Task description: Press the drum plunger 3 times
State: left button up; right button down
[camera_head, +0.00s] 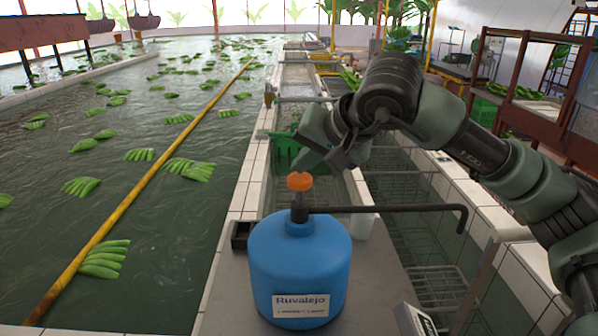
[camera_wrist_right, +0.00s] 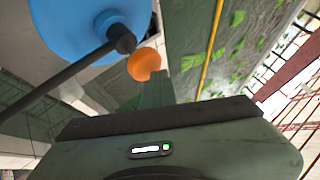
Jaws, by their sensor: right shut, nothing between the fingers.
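A blue drum (camera_head: 300,268) labelled "Ruvalejo" stands upright on a grey bench top. Its orange plunger knob (camera_head: 299,181) stands above the drum on a dark stem, with a black spout pipe (camera_head: 400,209) reaching right. My right gripper (camera_head: 300,168) is shut and empty, its fingertips just above the orange knob. In the right wrist view the orange knob (camera_wrist_right: 144,64) sits just beyond the fingers (camera_wrist_right: 155,88); I cannot tell whether they touch it. The blue drum (camera_wrist_right: 75,25) is at the upper left there. My left gripper is not in view.
A water channel with floating banana bunches (camera_head: 190,169) and a long yellow pole (camera_head: 140,199) lies left. A small black box (camera_head: 241,235) and a white container (camera_head: 362,225) stand beside the drum. A wire rack (camera_head: 438,287) is at lower right.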

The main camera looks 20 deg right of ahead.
aim_at(303, 178)
jog(key=shift+s+f+b, duration=0.1)
jog(key=shift+f+b, duration=0.8)
jog(key=shift+f, duration=0.25)
dwell(0.4)
jog(key=shift+r, duration=0.15)
jog(key=shift+r+p, duration=0.95)
jog(key=shift+r, duration=0.55)
jog(key=shift+w+r+p, duration=0.2)
jog(key=shift+r+p, duration=0.3)
jog(key=shift+r, duration=0.15)
notch_tip(303, 178, up, 4)
jog(key=p, duration=0.2)
jog(key=shift+r+p, duration=0.25)
jog(key=shift+p, duration=0.15)
